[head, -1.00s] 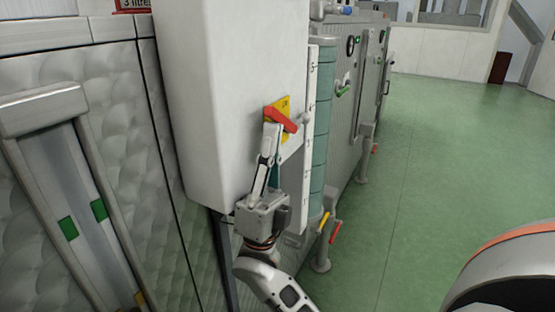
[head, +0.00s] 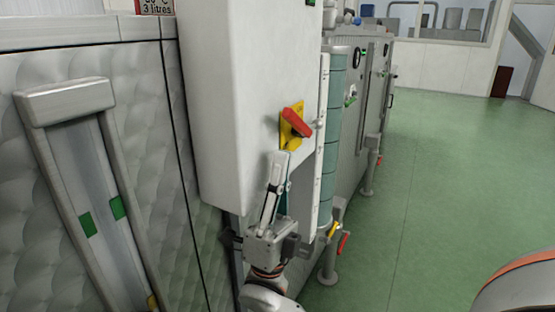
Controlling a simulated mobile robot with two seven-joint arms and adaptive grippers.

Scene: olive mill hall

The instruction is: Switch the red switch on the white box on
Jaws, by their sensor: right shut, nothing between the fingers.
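The white box (head: 240,90) is a tall cabinet in the middle left of the head view. The red switch (head: 297,122) is a rotary handle on a yellow plate (head: 288,138) on the box's right-hand face. The handle lies slanted, from upper left to lower right. My right gripper (head: 281,156) is shut and empty, pointing up just below the yellow plate. Its tips appear apart from the red handle. My left gripper is not in view.
A quilted metal tank (head: 60,160) with a level gauge fills the left. A teal column (head: 334,130) and a grey machine (head: 370,110) with a small green handle (head: 351,101) stand to the right of the box. Green floor (head: 440,180) lies open on the right.

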